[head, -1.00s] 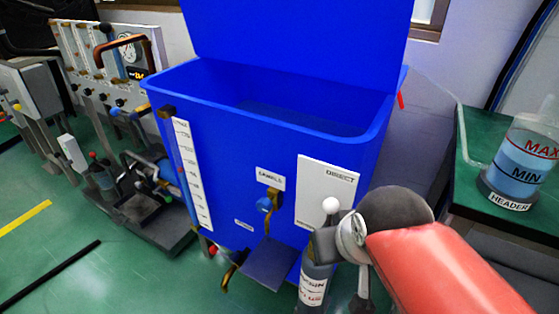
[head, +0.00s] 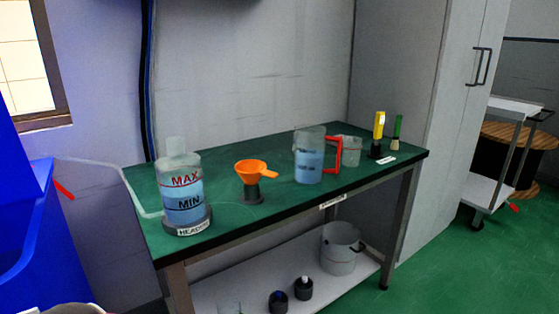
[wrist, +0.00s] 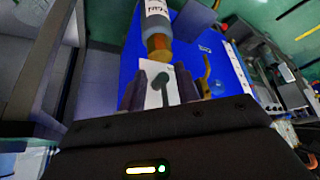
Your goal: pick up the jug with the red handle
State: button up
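The jug with the red handle (head: 309,168) stands upright on the green bench top (head: 225,212) in the head view. It is clear, with blue liquid inside, and its red handle is on its right side. The jug does not show in the wrist view. My gripper (wrist: 163,88) shows in the wrist view with its two dark fingers apart and nothing seen held between them. Beyond the fingers are the blue tank (wrist: 215,60) and a labelled bottle (wrist: 157,22). My gripper is out of the head view, far from the jug.
Left of the jug are an orange funnel (head: 252,172) on a dark stand and the header bottle (head: 182,195). A clear beaker (head: 351,151) stands close behind the handle. Yellow (head: 379,124) and green (head: 398,127) handled items are farther right. A lower shelf (head: 240,291) holds a bucket.

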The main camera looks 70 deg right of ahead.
aim_at(310, 139)
jog(key=z, duration=2.75)
jog(key=l+z, duration=0.15)
jog(key=i+l, duration=0.05)
jog(key=l, duration=0.05)
